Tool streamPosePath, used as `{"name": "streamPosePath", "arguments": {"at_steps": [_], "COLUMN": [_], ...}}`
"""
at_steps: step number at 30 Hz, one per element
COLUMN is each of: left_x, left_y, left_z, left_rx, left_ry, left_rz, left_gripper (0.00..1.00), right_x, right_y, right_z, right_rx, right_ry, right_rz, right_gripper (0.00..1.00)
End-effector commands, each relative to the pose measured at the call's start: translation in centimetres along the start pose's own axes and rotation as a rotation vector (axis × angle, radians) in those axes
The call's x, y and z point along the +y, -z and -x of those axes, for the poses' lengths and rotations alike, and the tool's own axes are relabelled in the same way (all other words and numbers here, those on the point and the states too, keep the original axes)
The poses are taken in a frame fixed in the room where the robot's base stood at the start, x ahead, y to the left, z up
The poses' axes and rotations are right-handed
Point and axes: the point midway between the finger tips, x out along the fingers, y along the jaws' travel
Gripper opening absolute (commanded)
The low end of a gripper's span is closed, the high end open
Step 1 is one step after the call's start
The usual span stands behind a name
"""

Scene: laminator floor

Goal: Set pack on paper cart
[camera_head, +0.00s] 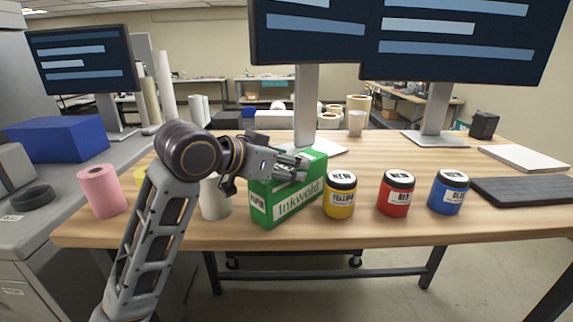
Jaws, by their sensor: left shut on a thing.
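A green and white pack (289,203) labelled "Inkwold" and "PAPER" stands at the front of the wooden table (400,230). My left gripper (300,165) reaches in from the left and is shut on the pack's upper part. The pack is upright, and I cannot tell whether its base touches the table. The gripper hides part of the pack's top. My right gripper is not in view. No paper cart can be made out for certain.
Yellow (340,195), red (396,193) and blue (448,192) jars stand right of the pack. A white roll (215,197) and a pink roll (101,191) stand left. Monitors (307,30) rise behind. A keyboard (525,190) lies at the right.

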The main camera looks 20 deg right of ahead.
Motion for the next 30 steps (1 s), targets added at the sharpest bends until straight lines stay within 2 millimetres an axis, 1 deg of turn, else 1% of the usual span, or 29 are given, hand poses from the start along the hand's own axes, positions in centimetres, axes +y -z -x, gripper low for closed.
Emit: {"name": "streamPosePath", "arguments": {"at_steps": [3,4,8,9,15,18,23,26,30], "left_x": [0.0,0.0,0.0,0.0,0.0,0.0,0.0,-0.1,-0.1], "left_y": [0.0,-0.2,-0.2,-0.2,-0.2,-0.1,0.0,0.0,0.1], "left_z": [0.0,-0.1,-0.1,-0.1,-0.1,-0.1,0.2,0.8,2.3], "left_rx": [0.005,0.0,0.0,0.0,0.0,0.0,0.0,0.0,0.001], "left_ry": [0.0,0.0,0.0,0.0,0.0,0.0,0.0,0.0,0.001], "left_rz": [-0.001,0.0,0.0,0.0,0.0,0.0,0.0,0.0,-0.001], "left_gripper": [0.0,0.56,0.72,0.75,0.75,0.75,0.75,0.75,0.75], "right_x": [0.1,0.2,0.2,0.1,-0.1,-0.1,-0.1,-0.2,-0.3], "right_y": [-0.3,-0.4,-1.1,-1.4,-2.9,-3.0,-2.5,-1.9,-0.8], "right_z": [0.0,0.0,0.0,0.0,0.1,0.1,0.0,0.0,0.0], "right_rx": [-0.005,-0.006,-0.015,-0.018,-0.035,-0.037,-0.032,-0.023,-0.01], "right_ry": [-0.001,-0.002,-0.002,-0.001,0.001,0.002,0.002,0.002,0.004], "right_rz": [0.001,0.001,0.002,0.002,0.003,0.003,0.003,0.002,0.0], "right_gripper": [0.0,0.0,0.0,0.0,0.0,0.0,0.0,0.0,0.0]}}
